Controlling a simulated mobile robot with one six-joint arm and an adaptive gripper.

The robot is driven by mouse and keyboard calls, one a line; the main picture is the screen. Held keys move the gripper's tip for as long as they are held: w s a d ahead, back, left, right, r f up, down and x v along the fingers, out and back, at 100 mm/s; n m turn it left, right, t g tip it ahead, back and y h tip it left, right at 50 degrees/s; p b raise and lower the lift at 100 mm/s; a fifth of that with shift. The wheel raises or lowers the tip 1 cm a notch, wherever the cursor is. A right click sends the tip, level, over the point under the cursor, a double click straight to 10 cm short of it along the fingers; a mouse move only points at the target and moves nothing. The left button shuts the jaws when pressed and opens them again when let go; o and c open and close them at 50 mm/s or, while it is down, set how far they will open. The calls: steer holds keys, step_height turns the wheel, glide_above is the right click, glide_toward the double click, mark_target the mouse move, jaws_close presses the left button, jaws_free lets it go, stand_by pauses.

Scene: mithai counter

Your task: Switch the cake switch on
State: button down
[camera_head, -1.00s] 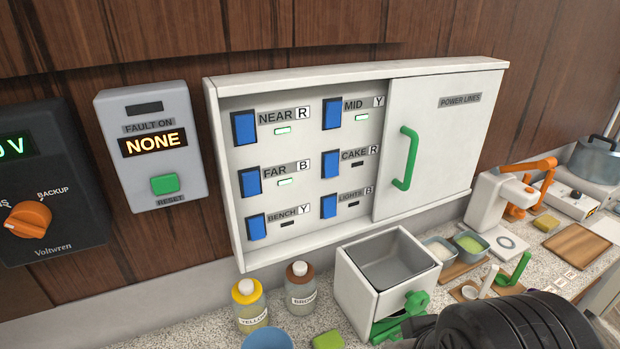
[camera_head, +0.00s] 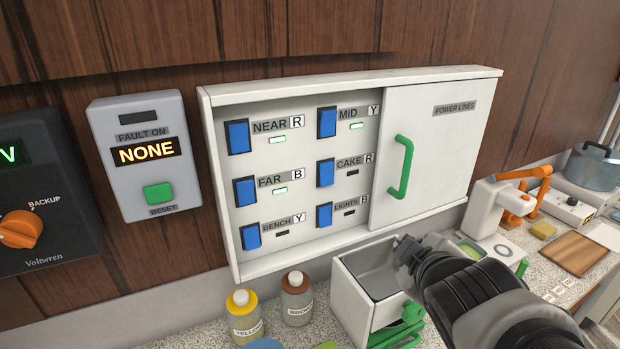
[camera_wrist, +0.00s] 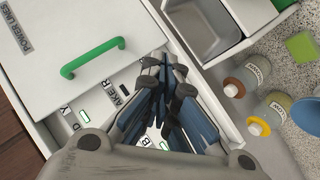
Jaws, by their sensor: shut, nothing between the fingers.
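The cake switch (camera_head: 325,172) is a blue rocker in the right column of the open panel, left of the label CAKE R. The small lamp (camera_head: 353,171) under that label is dark. My gripper (camera_head: 403,247) is below and right of the switch, in front of the panel's lower edge and over the open drawer box, apart from the switch. In the wrist view my gripper's fingers (camera_wrist: 166,68) are closed together with nothing held. They hide part of the panel there, and I cannot make out the cake switch clearly in that view.
Near (camera_head: 237,136), far (camera_head: 245,191) and mid (camera_head: 327,122) switches have lit lamps; bench (camera_head: 250,236) and lights (camera_head: 324,215) lamps are dark. A sliding door with a green handle (camera_head: 402,167) covers the panel's right. The drawer box (camera_head: 352,306) and bottles (camera_head: 245,318) stand below.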

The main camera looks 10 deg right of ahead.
steer(key=w+a+r+n+t+y, duration=0.3)
steer(key=n+y, duration=0.5)
steer(key=n, duration=0.5)
steer(key=w+a+t, duration=0.1)
steer(key=w+a, duration=0.1)
steer(key=a, duration=0.1)
steer(key=shift+w+r+n, duration=0.15)
steer(key=shift+w+n, duration=0.1)
steer(key=shift+n, duration=0.05)
steer(key=shift+a, duration=0.15)
steer(key=p, duration=0.5)
glide_toward(323, 185)
steer(key=x, duration=0.6)
steer(key=shift+w+a, duration=0.2)
steer(key=shift+w, duration=0.15)
